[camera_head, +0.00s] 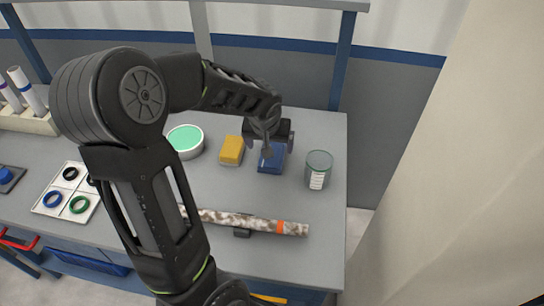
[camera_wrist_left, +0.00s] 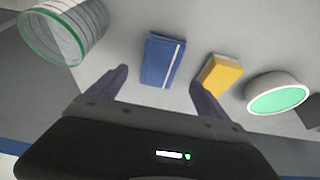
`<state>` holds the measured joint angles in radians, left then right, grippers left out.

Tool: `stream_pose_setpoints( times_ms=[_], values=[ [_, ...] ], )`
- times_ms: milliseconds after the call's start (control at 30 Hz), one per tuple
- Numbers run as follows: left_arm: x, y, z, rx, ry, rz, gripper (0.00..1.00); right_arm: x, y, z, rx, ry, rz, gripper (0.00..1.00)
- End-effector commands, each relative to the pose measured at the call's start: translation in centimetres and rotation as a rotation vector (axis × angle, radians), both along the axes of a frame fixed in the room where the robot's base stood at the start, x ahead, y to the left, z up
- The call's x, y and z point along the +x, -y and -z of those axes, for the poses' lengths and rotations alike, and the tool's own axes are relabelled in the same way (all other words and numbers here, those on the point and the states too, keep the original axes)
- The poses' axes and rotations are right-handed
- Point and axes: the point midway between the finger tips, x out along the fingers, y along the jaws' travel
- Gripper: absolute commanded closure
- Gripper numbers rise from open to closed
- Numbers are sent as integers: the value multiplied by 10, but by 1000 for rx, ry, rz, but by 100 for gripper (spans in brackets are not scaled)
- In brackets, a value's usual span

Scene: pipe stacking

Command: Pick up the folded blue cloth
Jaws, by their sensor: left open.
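The folded blue cloth (camera_head: 271,164) lies flat on the grey workbench, between a yellow sponge-like block and a clear jar. In the left wrist view the cloth (camera_wrist_left: 163,60) is a blue rectangle with a pale stripe near one edge. My left gripper (camera_head: 270,143) is above the cloth and hides its far part in the head view. In the wrist view its two fingers (camera_wrist_left: 158,80) are spread and empty, with the cloth between and just beyond their tips. The gap in height between the fingers and the cloth is hard to judge. My right gripper is not in view.
The yellow block (camera_head: 231,150) is close on the left and the jar (camera_head: 318,169) on the right. A round green-topped tub (camera_head: 186,141) stands further left. A mottled pipe (camera_head: 250,222) with an orange band lies in front. A tray of rings (camera_head: 66,192) is at left.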

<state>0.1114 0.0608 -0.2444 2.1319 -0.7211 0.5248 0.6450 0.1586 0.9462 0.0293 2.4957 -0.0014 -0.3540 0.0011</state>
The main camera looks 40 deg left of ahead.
Motion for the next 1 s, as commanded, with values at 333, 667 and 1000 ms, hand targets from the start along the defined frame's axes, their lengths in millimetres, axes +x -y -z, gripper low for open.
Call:
stream_pose_setpoints(
  times_ms=[333, 667, 1000],
  values=[
    [6, -4, 20, -1, -1, -1, 11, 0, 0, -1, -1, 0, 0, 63],
    [8, -5, 34, 0, -7, -1, 11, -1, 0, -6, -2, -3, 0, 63],
    [20, -11, 69, 0, -1, 0, 11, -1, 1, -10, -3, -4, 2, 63]
  ],
)
